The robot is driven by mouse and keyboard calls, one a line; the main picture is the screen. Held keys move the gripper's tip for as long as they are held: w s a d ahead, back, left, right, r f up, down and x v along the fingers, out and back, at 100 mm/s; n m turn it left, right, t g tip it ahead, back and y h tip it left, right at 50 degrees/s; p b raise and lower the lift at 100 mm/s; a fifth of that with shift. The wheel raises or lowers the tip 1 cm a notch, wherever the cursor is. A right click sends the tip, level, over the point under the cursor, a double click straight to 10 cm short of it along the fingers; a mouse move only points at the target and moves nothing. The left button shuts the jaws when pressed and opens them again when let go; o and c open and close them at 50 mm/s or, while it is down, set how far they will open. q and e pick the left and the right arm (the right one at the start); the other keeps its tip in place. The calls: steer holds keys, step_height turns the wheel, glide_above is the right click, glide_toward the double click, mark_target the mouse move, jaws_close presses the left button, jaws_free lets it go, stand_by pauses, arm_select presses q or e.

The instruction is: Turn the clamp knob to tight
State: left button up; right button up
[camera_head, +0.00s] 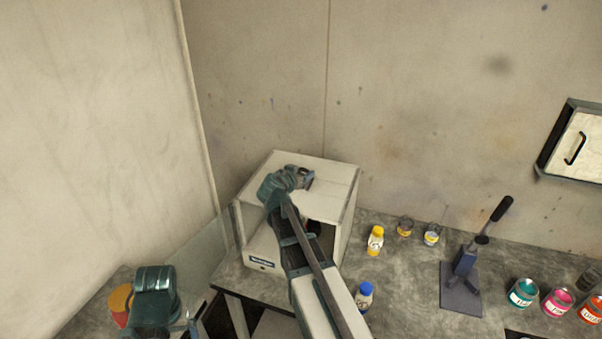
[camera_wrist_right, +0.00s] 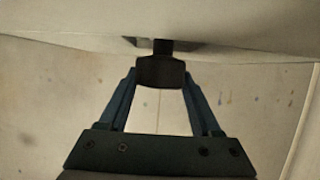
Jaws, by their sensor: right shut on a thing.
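The dark clamp knob (camera_wrist_right: 160,72) shows in the right wrist view between my two fingertips. A short dark stem joins it to a small plate on a pale surface. My right gripper (camera_wrist_right: 160,75) is shut on the knob, with a finger against each side. In the head view my right gripper (camera_head: 304,179) is at the top of a white open-fronted box (camera_head: 335,177), and my own wrist hides most of the knob there. The knob's markings and turn angle cannot be read. My left arm shows at the lower left of the head view; its fingertips are not clear.
A yellow-capped bottle (camera_head: 375,241), a blue-capped bottle (camera_head: 364,296) and small jars stand right of the box. A lever tool (camera_head: 463,275) stands beyond them, with paint cans (camera_head: 522,293) at far right. A clear panel (camera_head: 195,262) stands left of the box. Walls close the back and left.

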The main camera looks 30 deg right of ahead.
steer(key=shift+s+f, duration=0.1)
steer(key=o, duration=1.4)
steer(key=shift+c, duration=0.2)
steer(key=p+v, duration=0.5)
steer(key=v, duration=0.7)
steer(key=shift+r, duration=0.3)
steer(key=shift+v, duration=0.8)
steer(key=shift+a+f, duration=0.1)
steer(key=b+x, duration=0.4)
steer(key=x, duration=0.8)
steer(key=shift+f+b, duration=0.2)
steer(key=shift+b, duration=0.1)
steer(key=shift+x, duration=0.9)
steer(key=shift+r, duration=0.15)
